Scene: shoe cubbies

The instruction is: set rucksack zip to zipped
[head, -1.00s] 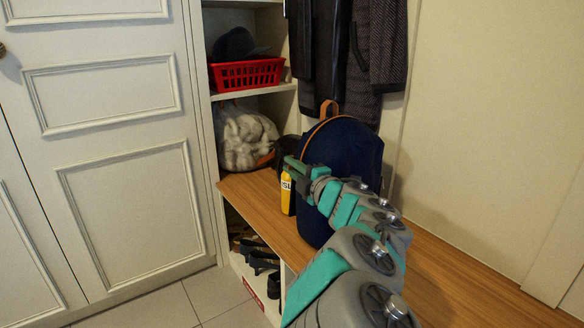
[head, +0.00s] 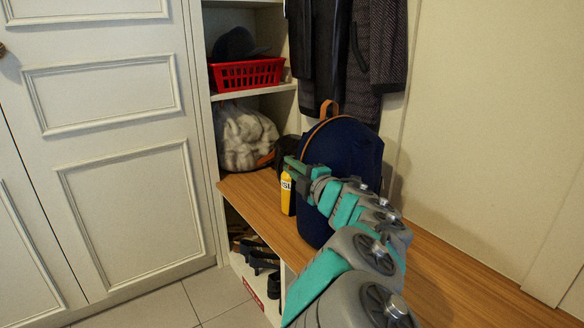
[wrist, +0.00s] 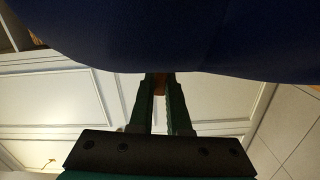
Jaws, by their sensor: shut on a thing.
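The dark blue rucksack (head: 350,150) stands upright on the wooden bench, with an orange top loop and an orange line along its upper left edge. It fills the top of the wrist view (wrist: 200,35). My gripper (head: 288,163) is at the rucksack's left side. In the wrist view my gripper (wrist: 161,84) has its green fingers close together on a small orange-brown piece (wrist: 160,82), which looks like the zip pull, at the rucksack's edge. My arm covers the lower middle of the rucksack in the head view. How far the zip is closed cannot be seen.
A yellow bottle (head: 288,194) stands on the bench (head: 262,210) just below my gripper. A clear bag of pale stuff (head: 245,138) and a dark item sit behind. A red basket (head: 247,74) is on the shelf above. Coats (head: 345,45) hang behind the rucksack. Shoes (head: 262,260) are below.

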